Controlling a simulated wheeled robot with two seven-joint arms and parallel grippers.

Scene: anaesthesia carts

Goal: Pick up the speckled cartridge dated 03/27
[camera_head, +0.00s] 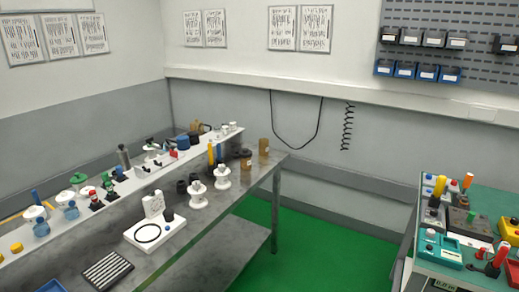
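I cannot pick out a speckled cartridge, and no 03/27 date is legible at this distance. Small upright items stand on the grey bench (195,238): two white spool-shaped pieces (197,194), several dark round pieces and two brown cylinders (264,147) near its far end. A white raised shelf (112,186) along the bench holds blue, green, red and black items too small to identify. Neither of my grippers is in view.
A white stand with a black ring (149,233), a striped black rack (107,270) and a blue tray (51,286) are on the near bench. A green-topped cart (436,268) with tools stands at right. Green floor (320,250) between them is clear.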

